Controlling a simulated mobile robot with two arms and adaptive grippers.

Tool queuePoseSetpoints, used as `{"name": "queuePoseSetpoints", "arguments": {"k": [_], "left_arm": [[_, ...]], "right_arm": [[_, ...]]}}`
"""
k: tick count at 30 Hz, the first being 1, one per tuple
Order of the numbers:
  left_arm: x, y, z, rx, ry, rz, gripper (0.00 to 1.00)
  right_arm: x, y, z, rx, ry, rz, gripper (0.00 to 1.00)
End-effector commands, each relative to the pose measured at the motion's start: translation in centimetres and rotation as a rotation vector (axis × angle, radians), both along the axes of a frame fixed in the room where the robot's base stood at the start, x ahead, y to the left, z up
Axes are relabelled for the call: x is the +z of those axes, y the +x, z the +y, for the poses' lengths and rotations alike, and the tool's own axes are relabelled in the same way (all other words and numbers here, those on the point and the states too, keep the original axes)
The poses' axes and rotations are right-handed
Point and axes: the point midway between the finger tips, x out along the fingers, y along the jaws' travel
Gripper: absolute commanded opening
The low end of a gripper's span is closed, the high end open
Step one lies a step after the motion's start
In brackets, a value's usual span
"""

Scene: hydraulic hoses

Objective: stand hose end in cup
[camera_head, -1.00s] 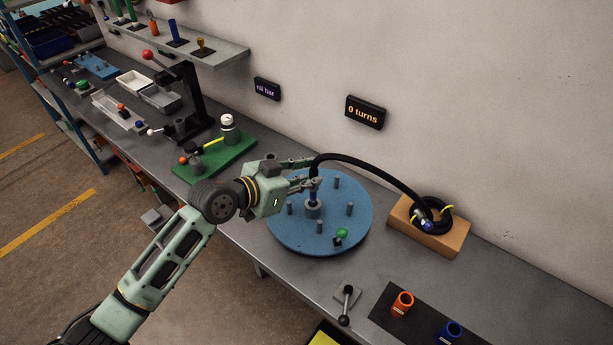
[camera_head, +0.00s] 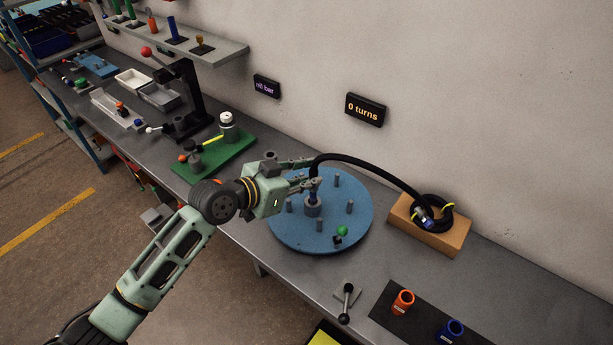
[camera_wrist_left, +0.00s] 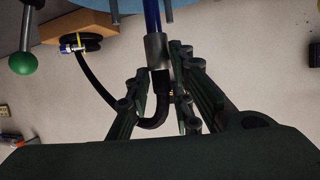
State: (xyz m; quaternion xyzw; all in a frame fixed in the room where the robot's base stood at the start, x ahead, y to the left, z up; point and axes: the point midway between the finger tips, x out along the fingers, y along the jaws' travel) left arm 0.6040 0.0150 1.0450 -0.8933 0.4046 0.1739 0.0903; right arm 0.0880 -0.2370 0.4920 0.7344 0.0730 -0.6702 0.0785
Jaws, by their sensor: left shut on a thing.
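My left gripper (camera_head: 315,178) is shut on the black hose (camera_head: 372,167) near its end, above the middle of a round blue plate (camera_head: 285,235). The hose end points down, with a grey collar (camera_wrist_left: 157,50) and a blue tip (camera_wrist_left: 152,15). The tip is over or in the short grey post at the plate's middle (camera_head: 312,209); I cannot tell which. The hose arches right to a coil on a wooden block (camera_head: 425,238). An orange cup (camera_head: 402,303) and a blue cup (camera_head: 452,330) stand on a dark mat at the lower right. My right gripper is not in view.
Several grey pegs and a green knob (camera_head: 342,231) stand on the blue plate. A small lever (camera_head: 346,296) stands in front of it. A green board with fittings (camera_head: 215,155) is to the left. Wall signs read "nil bar" (camera_head: 267,87) and "0 turns" (camera_head: 365,109).

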Motion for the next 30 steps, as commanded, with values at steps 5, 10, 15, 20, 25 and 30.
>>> {"name": "queuePoseSetpoints", "arguments": {"k": [5,10,15,20,25,30], "left_arm": [[-0.5,0.0,0.0,0.000,-0.001,-0.001,0.00],[-0.9,0.0,0.0,0.000,0.000,-0.001,0.00],[-1.4,0.0,0.0,0.000,0.000,-0.001,0.00],[-1.8,0.0,0.0,0.000,0.000,-0.001,0.00],[-2.2,0.0,0.0,0.001,0.000,-0.002,0.00],[-2.6,0.0,0.0,0.001,0.000,-0.002,0.00]], "right_arm": [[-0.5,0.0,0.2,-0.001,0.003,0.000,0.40],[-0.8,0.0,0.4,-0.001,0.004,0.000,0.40],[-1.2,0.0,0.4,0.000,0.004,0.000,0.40],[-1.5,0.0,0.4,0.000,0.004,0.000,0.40],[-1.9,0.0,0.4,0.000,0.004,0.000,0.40],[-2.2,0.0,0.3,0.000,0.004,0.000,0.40]]}}
